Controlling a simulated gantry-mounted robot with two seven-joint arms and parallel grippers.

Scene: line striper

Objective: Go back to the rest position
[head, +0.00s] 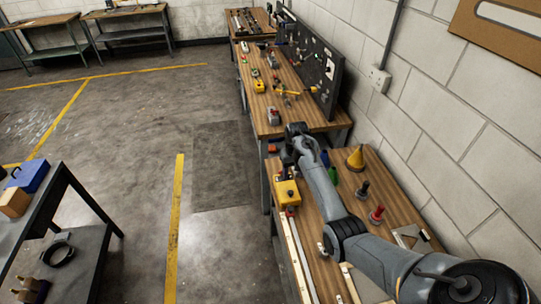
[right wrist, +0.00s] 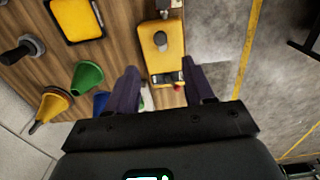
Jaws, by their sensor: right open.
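My right arm reaches in from the lower right of the head view over the near wooden workbench (head: 325,240). My right gripper (head: 288,160) is above the bench's far left part, close to a yellow device (head: 287,192). In the right wrist view, my right gripper (right wrist: 162,84) is open, its two dark fingers spread with nothing held between them. The yellow device with a grey knob (right wrist: 161,41) lies beyond the fingertips; whether they touch it I cannot tell. My left gripper is not in view.
A yellow funnel (head: 356,158), a green funnel (right wrist: 87,77) and a red-based object (head: 376,214) stand on the bench near my arm. A block wall (head: 450,130) borders the right side. The floor (head: 140,150) left of the bench is open. A dark cart (head: 60,215) stands lower left.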

